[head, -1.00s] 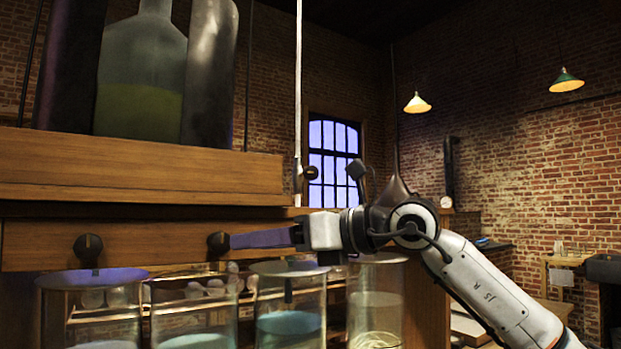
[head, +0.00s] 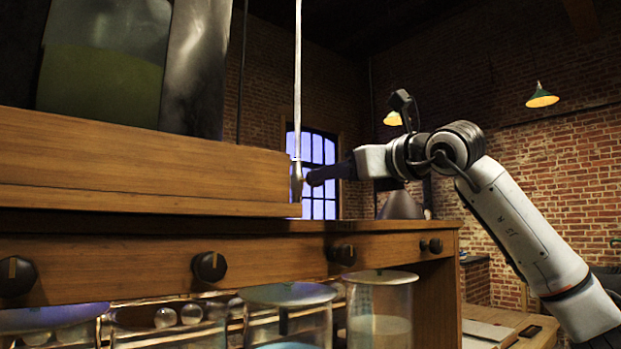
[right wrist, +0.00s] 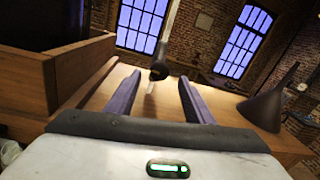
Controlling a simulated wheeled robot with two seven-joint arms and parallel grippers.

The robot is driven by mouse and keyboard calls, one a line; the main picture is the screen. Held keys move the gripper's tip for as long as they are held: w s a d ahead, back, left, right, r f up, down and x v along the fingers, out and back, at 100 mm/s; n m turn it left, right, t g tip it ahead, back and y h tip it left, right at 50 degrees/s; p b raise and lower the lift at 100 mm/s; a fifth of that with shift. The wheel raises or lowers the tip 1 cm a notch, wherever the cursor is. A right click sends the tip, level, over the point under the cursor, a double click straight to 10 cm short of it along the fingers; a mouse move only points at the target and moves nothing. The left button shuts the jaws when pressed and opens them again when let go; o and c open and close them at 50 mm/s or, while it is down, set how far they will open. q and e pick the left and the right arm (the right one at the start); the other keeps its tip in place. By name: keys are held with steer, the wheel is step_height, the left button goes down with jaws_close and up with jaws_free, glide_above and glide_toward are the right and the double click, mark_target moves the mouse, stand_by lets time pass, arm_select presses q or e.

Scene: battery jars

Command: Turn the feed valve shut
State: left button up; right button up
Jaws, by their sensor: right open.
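The feed valve (head: 297,180) is a small fitting at the lower end of a thin pale vertical pipe, beside the right end of the wooden shelf box. In the right wrist view the valve (right wrist: 158,68) is dark, with a short pale piece below it, and appears between my finger tips. My right gripper (head: 313,177) is just right of the valve in the head view, reaching in from the right. Its two purple fingers are spread apart in the right wrist view (right wrist: 160,80). Whether they touch the valve cannot be told. My left gripper is not in view.
The wooden shelf box (head: 140,165) holds large glass vessels close on the left. Below, several dark knobs (head: 209,266) line the bench front above glass jars (head: 380,305). A dark cone-shaped object (right wrist: 265,108) stands right of the gripper on the bench top.

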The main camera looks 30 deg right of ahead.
steer(key=w+p, duration=0.1)
steer(key=w, duration=0.5)
steer(key=shift+w, duration=0.65)
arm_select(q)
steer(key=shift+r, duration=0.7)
arm_select(e)
steer(key=c, duration=1)
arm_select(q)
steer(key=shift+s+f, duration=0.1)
arm_select(e)
steer(key=shift+f, duration=0.1)
steer(key=shift+c, duration=0.2)
